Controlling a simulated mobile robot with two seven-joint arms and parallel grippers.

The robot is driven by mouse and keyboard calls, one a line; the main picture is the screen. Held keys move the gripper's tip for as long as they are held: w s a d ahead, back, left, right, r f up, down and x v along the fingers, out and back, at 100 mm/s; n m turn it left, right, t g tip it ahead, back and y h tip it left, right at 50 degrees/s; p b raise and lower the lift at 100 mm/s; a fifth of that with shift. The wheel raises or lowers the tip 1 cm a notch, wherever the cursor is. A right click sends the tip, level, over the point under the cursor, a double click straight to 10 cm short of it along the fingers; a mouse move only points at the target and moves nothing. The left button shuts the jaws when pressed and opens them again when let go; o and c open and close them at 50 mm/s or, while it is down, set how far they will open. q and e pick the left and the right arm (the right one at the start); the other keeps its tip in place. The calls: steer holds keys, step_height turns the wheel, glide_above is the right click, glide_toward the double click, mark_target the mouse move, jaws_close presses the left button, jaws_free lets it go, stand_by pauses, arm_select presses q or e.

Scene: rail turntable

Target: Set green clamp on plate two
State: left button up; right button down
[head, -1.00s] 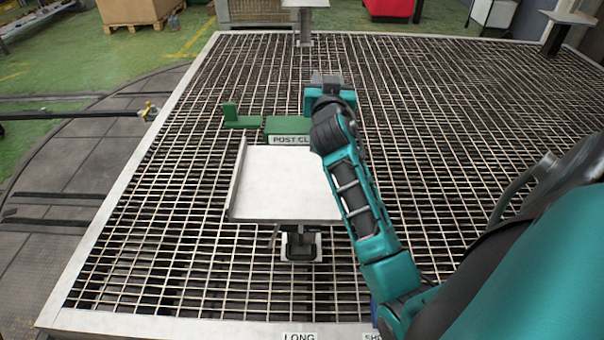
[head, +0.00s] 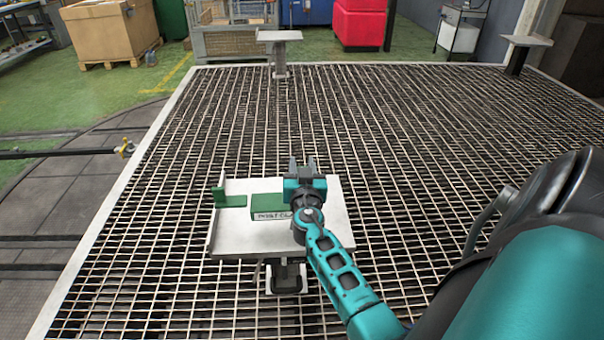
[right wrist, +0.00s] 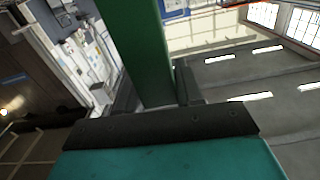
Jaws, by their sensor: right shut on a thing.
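The green clamp (head: 268,206) has a dark green body with a partly covered label reading "POST CL" and an upright jaw at its left end. In the head view it lies over the pale square plate (head: 240,239), near the plate's left lip; I cannot tell if it touches the plate. My right gripper (head: 302,168) is at the clamp's right end, over the plate's right half. In the right wrist view the green clamp (right wrist: 140,50) stands between the fingers of my right gripper (right wrist: 150,100), which is shut on it. My left gripper is not in view.
The near plate stands on a post above a wide metal grating (head: 400,130). Another plate on a post (head: 279,36) stands at the far edge, and one more (head: 526,40) at the far right. The grating between them is clear.

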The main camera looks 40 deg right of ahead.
steer(key=shift+f+b, duration=1.85)
steer(key=shift+f, duration=0.85)
steer(key=shift+f, duration=0.15)
steer(key=c, duration=0.7)
jaws_free()
steer(key=shift+c, duration=0.2)
